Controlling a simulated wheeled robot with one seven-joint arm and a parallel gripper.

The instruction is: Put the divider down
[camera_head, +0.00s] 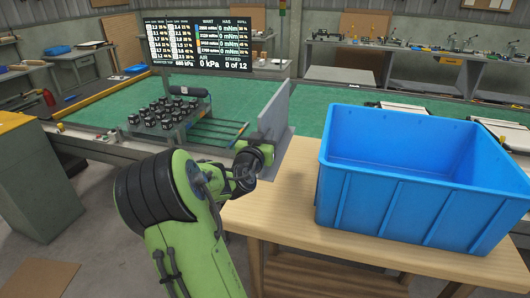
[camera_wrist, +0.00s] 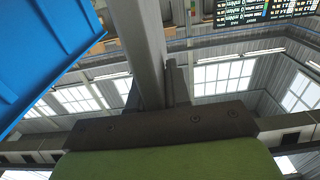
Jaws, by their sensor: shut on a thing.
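The divider (camera_head: 274,112) is a grey upright plate near the middle of the head view, with a flat grey part at its lower right. It stands at the left end of the wooden table, between the green work surface and the blue bin. My gripper (camera_head: 262,150) is at the plate's lower front edge and is shut on it; the fingertips are partly hidden by my wrist. In the wrist view the divider (camera_wrist: 138,50) shows as a grey strip rising from my gripper (camera_wrist: 160,108). I cannot tell whether its underside touches the table.
A big empty blue bin (camera_head: 400,205) stands on the wooden table (camera_head: 280,212), right of the divider; it fills the wrist view's upper left (camera_wrist: 40,50). A display (camera_head: 210,45) stands behind.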

